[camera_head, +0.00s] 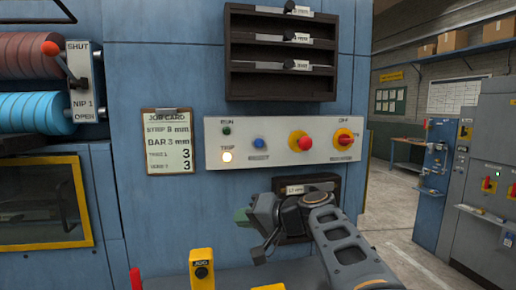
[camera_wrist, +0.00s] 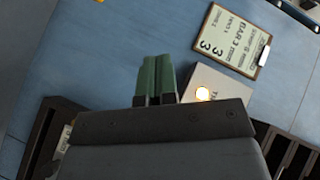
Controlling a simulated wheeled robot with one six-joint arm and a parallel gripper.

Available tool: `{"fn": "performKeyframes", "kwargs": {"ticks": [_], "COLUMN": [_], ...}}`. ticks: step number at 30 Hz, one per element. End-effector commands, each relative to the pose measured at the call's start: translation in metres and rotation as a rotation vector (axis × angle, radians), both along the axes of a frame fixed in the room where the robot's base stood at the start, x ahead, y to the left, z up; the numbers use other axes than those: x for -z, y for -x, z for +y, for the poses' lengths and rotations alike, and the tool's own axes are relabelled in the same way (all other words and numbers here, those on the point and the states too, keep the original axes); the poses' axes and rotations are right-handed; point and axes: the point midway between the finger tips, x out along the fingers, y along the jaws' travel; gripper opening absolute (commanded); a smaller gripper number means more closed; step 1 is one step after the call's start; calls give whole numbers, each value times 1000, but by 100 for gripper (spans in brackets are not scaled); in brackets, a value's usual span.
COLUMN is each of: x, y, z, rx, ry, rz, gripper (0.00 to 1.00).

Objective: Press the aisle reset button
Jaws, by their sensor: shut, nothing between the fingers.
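A pale control panel (camera_head: 270,148) is fixed to the blue machine front. On it a blue button (camera_head: 259,143) stands above a blurred label that looks like RESET. The TRIP lamp (camera_head: 227,156) glows; it also shows in the wrist view (camera_wrist: 203,94), where the blue button is hidden. My gripper (camera_head: 243,216) is below the panel, to the lower left of the blue button and apart from it in the picture. Its green fingers show close together in the wrist view (camera_wrist: 156,78), with nothing between them. I cannot tell which button is called the aisle reset.
A red stop knob (camera_head: 298,141) and a red-and-yellow switch (camera_head: 343,139) sit right of the blue button. A job card (camera_head: 167,141) hangs left of the panel. Dark racks are above (camera_head: 282,85) and below (camera_head: 329,183) it. A yellow ADD box (camera_head: 202,270) stands lower left.

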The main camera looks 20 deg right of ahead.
Motion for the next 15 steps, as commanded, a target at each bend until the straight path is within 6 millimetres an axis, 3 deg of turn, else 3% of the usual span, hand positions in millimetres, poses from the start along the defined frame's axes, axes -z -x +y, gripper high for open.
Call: {"fn": "performKeyframes", "kwargs": {"ticks": [1, 6, 10, 15], "x": [-25, -89, -120, -138], "y": [-7, -16, -16, -15], "z": [-13, -46, -64, -75], "rx": [19, 58, 78, 90], "ry": [-47, -170, -221, -252], "rz": [-65, -270, -377, -444], "gripper": [0, 0, 0, 0]}}
